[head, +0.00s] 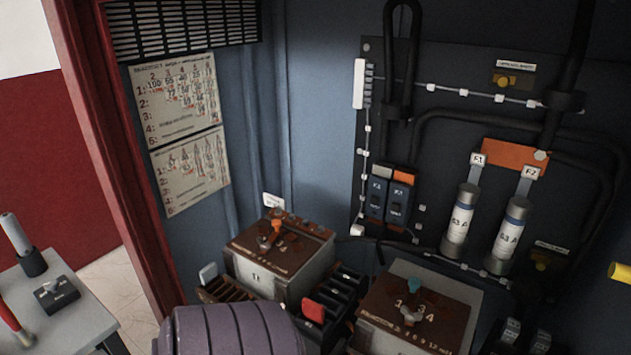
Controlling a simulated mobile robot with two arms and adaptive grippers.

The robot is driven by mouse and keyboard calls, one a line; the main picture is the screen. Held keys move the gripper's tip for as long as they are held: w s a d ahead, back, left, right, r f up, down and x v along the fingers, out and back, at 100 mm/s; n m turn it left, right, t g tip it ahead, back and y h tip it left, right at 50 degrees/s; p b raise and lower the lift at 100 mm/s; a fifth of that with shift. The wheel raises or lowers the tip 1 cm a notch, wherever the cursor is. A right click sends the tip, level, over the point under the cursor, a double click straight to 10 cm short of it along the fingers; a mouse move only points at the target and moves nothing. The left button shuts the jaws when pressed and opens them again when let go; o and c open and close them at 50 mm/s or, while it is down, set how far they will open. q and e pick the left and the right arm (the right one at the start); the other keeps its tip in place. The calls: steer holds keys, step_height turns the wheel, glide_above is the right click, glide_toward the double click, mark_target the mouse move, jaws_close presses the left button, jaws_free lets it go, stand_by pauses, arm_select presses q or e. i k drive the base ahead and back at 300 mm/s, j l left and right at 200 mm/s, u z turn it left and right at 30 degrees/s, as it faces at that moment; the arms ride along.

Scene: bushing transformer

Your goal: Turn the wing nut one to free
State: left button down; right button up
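Two brown-topped boxes stand low in the cabinet, and each carries a wing nut. Neither of my grippers shows in the head view, and nothing touches either wing nut.
Black terminal blocks (331,289) with a red piece sit between the boxes. A purple ribbed shape (235,332) covers the bottom; I cannot tell what it is. Fuses (459,221), breakers (388,203) and cables are behind. A grey table (70,318) stands left.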

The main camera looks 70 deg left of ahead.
mark_target(263, 246)
steer(key=u, duration=2.35)
